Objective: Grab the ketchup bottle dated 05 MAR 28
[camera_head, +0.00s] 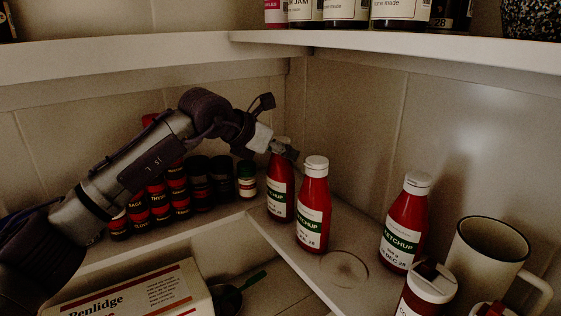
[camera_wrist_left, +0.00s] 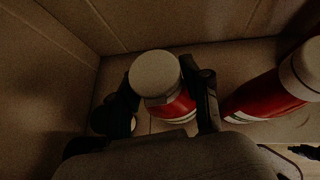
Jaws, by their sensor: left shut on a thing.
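Several red ketchup bottles with white caps stand on the right-hand shelf. My left gripper (camera_head: 284,149) reaches over the rearmost ketchup bottle (camera_head: 280,192) and is shut on its upper part. In the wrist view, the white cap of the held bottle (camera_wrist_left: 156,74) sits between the two dark fingers. A second ketchup bottle (camera_head: 313,205) stands just right of it; its date ends in 28. A third ketchup bottle (camera_head: 404,225) reads DEC 28. A fourth ketchup bottle (camera_head: 428,285) is cut off at the bottom. The held bottle's date is too small to read. My right gripper is out of view.
Spice jars (camera_head: 167,195) crowd the shelf left of the held bottle. A cream mug (camera_head: 487,255) stands at the right. A round glass-like disc or dish (camera_head: 345,268) lies in front. An upper shelf (camera_head: 400,45) holds jars above.

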